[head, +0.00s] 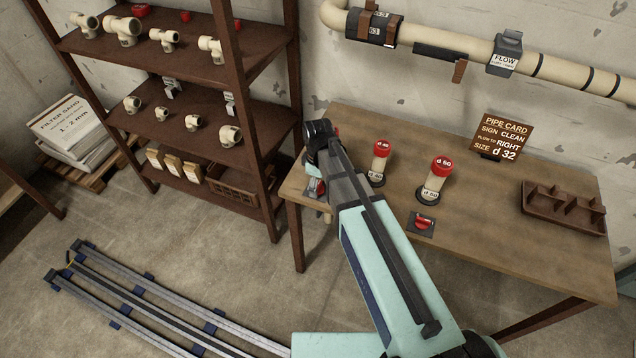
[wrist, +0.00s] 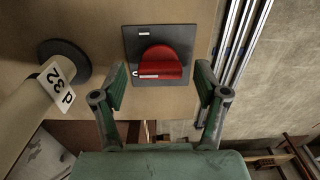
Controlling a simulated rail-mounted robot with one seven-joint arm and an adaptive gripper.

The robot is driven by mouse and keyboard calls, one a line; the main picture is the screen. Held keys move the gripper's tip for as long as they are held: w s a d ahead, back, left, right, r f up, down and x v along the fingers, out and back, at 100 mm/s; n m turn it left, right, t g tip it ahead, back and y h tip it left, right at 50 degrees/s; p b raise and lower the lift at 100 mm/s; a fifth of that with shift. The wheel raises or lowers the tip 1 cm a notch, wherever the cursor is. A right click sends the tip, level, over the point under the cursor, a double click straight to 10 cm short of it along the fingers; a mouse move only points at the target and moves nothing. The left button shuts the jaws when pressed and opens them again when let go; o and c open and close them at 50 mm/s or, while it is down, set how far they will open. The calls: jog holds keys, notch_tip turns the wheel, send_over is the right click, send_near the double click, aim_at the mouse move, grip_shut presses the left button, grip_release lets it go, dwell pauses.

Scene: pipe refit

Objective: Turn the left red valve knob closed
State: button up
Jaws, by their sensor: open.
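The left red valve knob (wrist: 160,62) sits on a dark square plate (wrist: 138,72) in the wrist view. It shows a rounded back and a straight front bar with a white mark at its left end. In the head view the left knob (head: 320,187) is at the table's left end, partly hidden by my arm. My gripper (wrist: 160,84) is open and empty, with one finger either side of the knob's near side and a gap on both sides. Another red knob (head: 423,223) is on a plate at the table's front edge.
A pipe piece tagged d 32 (wrist: 40,98) stands on a round dark base left of my gripper. Red-capped pieces (head: 380,155) and (head: 436,180) stand on the table (head: 510,215). A brown tray (head: 565,208) is at right, a shelf (head: 190,100) at left.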

notch_tip(320, 180, up, 12)
dwell(0.6)
jog(key=shift+f, duration=0.1)
